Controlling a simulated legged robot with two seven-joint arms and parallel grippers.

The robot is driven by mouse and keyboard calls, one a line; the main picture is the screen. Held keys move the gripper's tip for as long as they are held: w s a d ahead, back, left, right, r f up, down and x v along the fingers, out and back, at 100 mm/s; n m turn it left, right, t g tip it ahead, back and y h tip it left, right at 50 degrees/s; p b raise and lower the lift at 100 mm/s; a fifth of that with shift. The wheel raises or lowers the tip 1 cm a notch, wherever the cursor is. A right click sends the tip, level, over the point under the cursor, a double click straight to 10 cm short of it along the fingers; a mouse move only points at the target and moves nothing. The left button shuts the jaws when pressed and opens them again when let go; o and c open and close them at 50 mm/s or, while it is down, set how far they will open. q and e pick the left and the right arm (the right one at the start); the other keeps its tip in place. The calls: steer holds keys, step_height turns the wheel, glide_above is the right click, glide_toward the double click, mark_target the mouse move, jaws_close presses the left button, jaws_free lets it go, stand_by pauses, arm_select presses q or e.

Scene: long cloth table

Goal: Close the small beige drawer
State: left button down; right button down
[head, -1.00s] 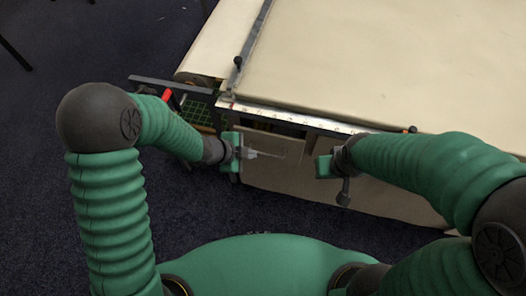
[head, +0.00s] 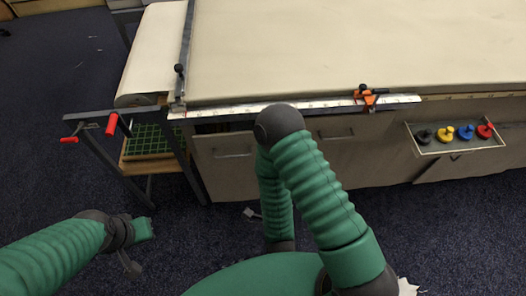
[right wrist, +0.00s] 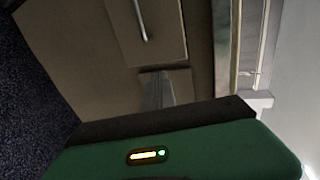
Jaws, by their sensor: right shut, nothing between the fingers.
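Beige drawer fronts line the side of the long table: one with a bar handle (head: 228,158) at left and one with a handle (head: 338,138) beside it, partly behind my right arm. Further right, a small shallow beige drawer (head: 418,145) stands pulled out, with black, yellow, blue and red pieces in it. My right gripper (right wrist: 155,90) shows shut and empty in the right wrist view, before a panel; a drawer front with a handle (right wrist: 142,22) is above it in that picture. My left gripper (head: 144,228) is low at left, apart from the table; its jaw state is unclear.
The cloth-covered table top (head: 330,55) has a metal ruler (head: 290,109) along its edge and an orange-black clamp (head: 368,97). A side frame with red handles (head: 112,124) and a green grid (head: 150,138) stands at left. Dark carpet (head: 200,228) is free in front.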

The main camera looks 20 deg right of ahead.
steer(key=r+b+x, duration=0.1)
steer(key=b+x, duration=0.5)
steer(key=x, duration=0.6)
steer(key=shift+w+d, duration=0.2)
steer(key=shift+w, duration=0.3)
steer(key=shift+f, duration=0.1)
steer(key=w, duration=0.3)
steer(key=w+d, duration=0.1)
steer(key=shift+w+r, duration=0.25)
steer(key=shift+r, duration=0.05)
steer(key=shift+d, duration=0.1)
